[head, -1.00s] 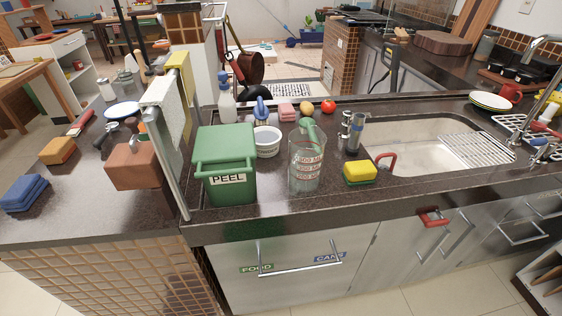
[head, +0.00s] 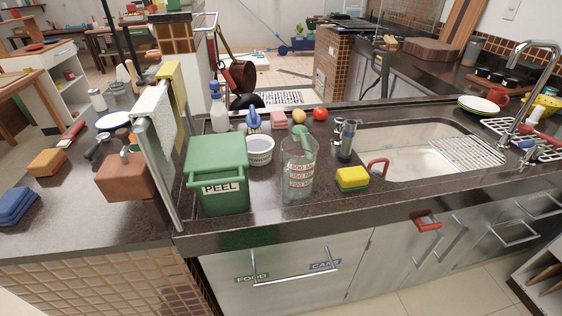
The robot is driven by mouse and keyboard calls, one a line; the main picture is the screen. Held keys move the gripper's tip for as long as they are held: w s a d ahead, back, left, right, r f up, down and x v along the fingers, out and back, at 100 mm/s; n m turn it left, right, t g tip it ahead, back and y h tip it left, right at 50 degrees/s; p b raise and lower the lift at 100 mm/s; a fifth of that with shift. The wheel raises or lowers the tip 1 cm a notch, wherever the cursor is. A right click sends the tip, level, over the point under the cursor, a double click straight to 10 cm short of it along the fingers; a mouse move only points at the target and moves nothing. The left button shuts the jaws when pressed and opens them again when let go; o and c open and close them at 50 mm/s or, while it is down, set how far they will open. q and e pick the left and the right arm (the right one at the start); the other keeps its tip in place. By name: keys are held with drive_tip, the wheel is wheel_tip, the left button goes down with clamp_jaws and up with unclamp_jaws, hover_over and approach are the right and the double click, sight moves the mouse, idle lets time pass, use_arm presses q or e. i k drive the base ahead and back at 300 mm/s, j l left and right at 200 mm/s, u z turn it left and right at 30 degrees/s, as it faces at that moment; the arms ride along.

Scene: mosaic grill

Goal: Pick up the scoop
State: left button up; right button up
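A green tool (head: 303,139), which looks like the scoop, stands in a clear measuring jug (head: 298,185) on the dark counter. Its rounded green upper part rises above the jug's rim. Its lower part is hard to make out through the jug. The jug stands upright between the green PEEL bin (head: 218,172) and a yellow and green sponge (head: 352,178). Neither of my grippers shows in the head view.
A white tub (head: 260,152), a blue-topped bottle (head: 252,121) and a metal dispenser (head: 347,138) stand close around the jug. A towel rack (head: 160,180) rises left of the bin. The sink (head: 400,160) lies right. The counter's front strip (head: 290,215) is clear.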

sight(523, 129)
drive_tip(key=i+l+u, duration=0.15)
drive_tip(key=l, duration=1.4)
drive_tip(key=l+u, duration=0.2)
drive_tip(key=l, duration=1.35)
